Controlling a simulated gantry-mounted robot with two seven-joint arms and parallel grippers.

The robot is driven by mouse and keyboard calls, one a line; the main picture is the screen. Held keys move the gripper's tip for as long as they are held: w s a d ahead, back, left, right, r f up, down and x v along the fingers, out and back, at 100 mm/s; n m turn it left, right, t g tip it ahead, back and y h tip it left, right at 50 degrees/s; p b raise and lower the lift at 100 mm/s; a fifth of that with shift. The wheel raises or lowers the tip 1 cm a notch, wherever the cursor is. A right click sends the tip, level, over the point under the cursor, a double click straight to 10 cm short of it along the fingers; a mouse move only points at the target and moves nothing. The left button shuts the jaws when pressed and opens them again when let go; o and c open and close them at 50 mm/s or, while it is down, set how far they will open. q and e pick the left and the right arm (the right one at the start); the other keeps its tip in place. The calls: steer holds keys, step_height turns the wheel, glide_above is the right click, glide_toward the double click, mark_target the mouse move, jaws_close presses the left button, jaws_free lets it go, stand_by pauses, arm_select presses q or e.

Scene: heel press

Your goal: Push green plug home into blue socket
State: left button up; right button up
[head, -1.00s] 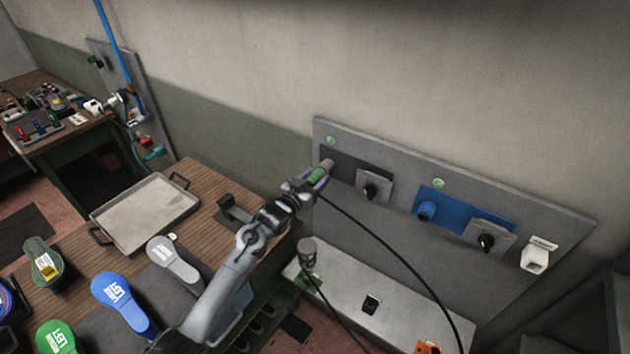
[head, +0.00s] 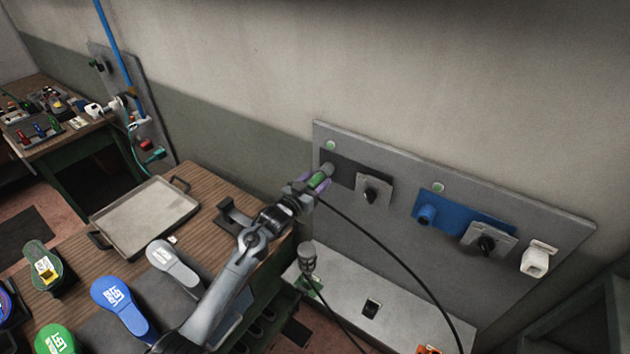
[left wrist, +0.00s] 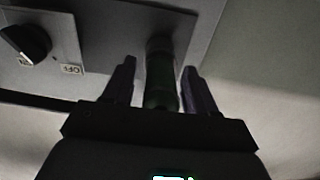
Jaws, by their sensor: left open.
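The green plug (head: 319,179) is at the grey socket (head: 328,168) on the dark plate at the wall panel's left end. In the left wrist view the plug (left wrist: 160,78) runs toward that plate; how deep it sits cannot be told. My left gripper (head: 314,184) is open, its purple fingers on either side of the plug. In the left wrist view a gap shows between the plug and each finger. The blue socket (head: 427,214) stands on a blue plate to the right, with nothing in it. My right gripper is not in view.
Rotary switches (head: 373,191) and (head: 486,243) sit beside the plates. A black cable (head: 395,255) hangs from the plug. A grey connector (head: 307,256) stands on the low bench (head: 405,318). A tray (head: 146,217) is on the wooden table. A white box (head: 536,259) is at right.

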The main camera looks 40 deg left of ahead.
mark_target(309, 187)
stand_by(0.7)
arm_select(q)
steer(key=shift+c, duration=0.3)
jaws_close()
steer(key=shift+r, duration=0.1)
steer(key=shift+s+p, duration=0.15)
steer(key=shift+p, duration=0.2)
steer(key=shift+s+d+p, duration=0.1)
steer(key=shift+s+p, duration=0.95)
steer(key=shift+s, duration=0.35)
steer(key=s+p, duration=0.2)
steer(key=s, duration=0.1)
steer(key=shift+d, duration=0.1)
